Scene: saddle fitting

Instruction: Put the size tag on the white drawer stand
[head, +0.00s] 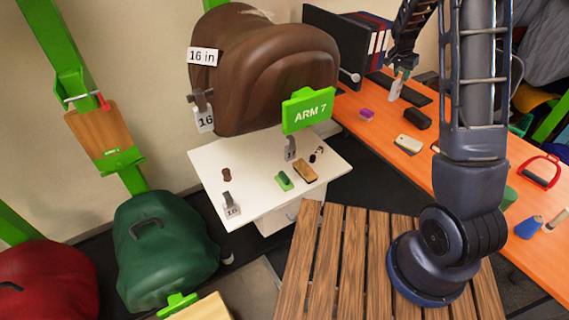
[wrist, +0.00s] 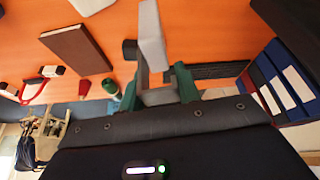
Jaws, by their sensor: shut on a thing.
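My gripper (head: 402,73) is shut on a pale grey size tag (head: 395,91), which hangs below the fingers above the orange bench. In the wrist view the green fingertips (wrist: 157,88) close on the tag's grey clip, and its pale plate (wrist: 151,36) sticks out beyond them. No number can be read on it. The white drawer stand (head: 250,178) is to the left of my gripper, well apart from it. On its top are a tag marked 16 (head: 231,207), another grey tag (head: 290,149), a green brush (head: 284,180), a tan block (head: 305,171) and a small brown spool (head: 226,174).
A brown saddle (head: 262,70) overhangs the stand's back, with a green ARM 7 sign (head: 308,109) and a 16 tag (head: 203,112). The orange bench (head: 385,128) holds a black case (head: 417,118), a pale block (head: 408,144) and binders (head: 376,40).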

